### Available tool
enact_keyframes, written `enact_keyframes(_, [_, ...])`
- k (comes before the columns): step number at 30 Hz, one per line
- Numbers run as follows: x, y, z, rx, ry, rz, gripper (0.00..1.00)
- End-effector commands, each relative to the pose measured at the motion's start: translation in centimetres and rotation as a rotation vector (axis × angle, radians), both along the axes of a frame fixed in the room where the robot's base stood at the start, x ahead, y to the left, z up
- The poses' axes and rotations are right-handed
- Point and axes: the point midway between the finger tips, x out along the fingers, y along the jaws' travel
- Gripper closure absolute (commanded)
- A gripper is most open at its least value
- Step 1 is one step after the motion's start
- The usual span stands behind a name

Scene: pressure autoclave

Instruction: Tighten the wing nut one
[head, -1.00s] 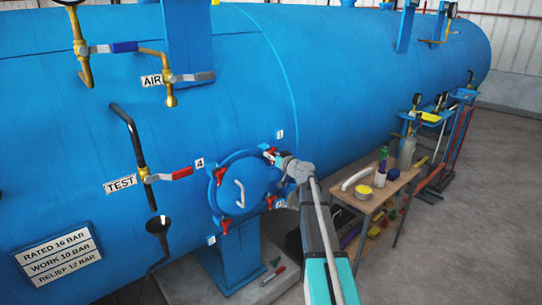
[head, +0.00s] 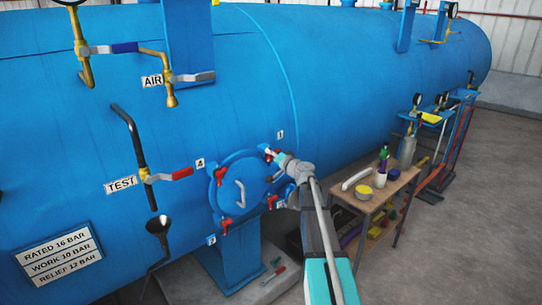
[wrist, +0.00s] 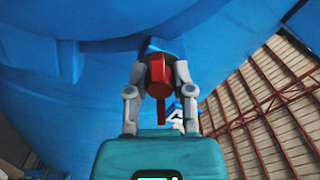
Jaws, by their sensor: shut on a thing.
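Wing nut one (head: 268,150) is red and sits at the upper right of the round blue door (head: 240,186), below the label 1 (head: 280,134). My gripper (head: 274,154) reaches it from the lower right. In the wrist view my gripper (wrist: 157,72) has its two grey fingers on either side of the red wing nut (wrist: 157,78), shut on it. One wing of the nut points down between the fingers towards the teal palm. The nut's stud and seat are mostly hidden.
Other red wing nuts sit at the door's left (head: 220,175) and bottom (head: 225,226). A wooden cart (head: 374,200) with bottles stands right of my arm.

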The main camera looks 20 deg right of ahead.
Motion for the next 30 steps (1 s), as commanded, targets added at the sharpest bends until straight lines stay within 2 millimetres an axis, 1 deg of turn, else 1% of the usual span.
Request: enact_keyframes(30, [0.07, -0.09, 0.23, 0.918, 0.299, -0.002, 1.00])
